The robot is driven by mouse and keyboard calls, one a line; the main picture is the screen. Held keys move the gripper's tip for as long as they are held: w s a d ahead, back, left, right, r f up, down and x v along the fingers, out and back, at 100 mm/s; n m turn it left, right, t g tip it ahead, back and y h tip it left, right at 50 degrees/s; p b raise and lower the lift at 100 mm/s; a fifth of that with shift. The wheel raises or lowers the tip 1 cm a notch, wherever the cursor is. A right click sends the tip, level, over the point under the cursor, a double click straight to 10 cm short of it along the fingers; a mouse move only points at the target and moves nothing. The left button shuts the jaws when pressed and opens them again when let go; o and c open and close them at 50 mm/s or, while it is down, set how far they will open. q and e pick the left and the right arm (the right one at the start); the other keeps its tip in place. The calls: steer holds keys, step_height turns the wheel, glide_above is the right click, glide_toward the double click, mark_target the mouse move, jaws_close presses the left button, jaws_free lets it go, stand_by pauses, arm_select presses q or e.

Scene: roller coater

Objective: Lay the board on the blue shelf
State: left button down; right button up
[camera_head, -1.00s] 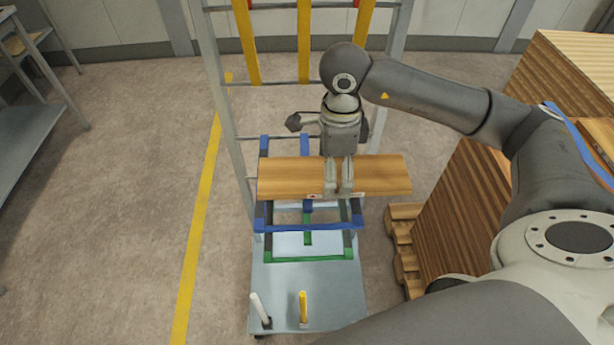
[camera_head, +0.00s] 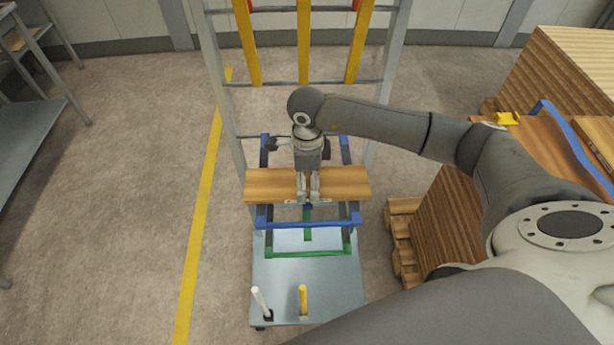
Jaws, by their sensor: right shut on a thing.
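The board (camera_head: 345,182) is a light-brown wooden plank lying crosswise at the blue shelf (camera_head: 338,224), a blue frame on the grey trolley. My right gripper (camera_head: 308,199) is shut on the board near the middle of its front edge. The board spans the width of the blue frame, with its left end reaching past the frame's left side. I cannot tell whether the board touches the blue bars or hangs just above them. My left gripper is not in view.
A green frame (camera_head: 310,253) sits below the blue one. White (camera_head: 261,302) and yellow (camera_head: 303,300) posts stand at the trolley's front. Stacked boards (camera_head: 455,235) and a pallet (camera_head: 402,240) are on the right. Yellow uprights (camera_head: 304,45) stand behind.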

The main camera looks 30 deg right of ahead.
mark_target(307, 182)
steer(key=shift+f+b, duration=0.2)
steer(key=shift+b, duration=0.1)
steer(key=o, duration=1.1)
steer(key=shift+r, duration=0.1)
steer(key=shift+r+p, duration=0.2)
steer(key=shift+p, duration=0.15)
steer(key=shift+r, duration=0.35)
step_height(307, 182, up, 11)
steer(key=shift+r+b, duration=0.15)
steer(key=shift+b, duration=0.85)
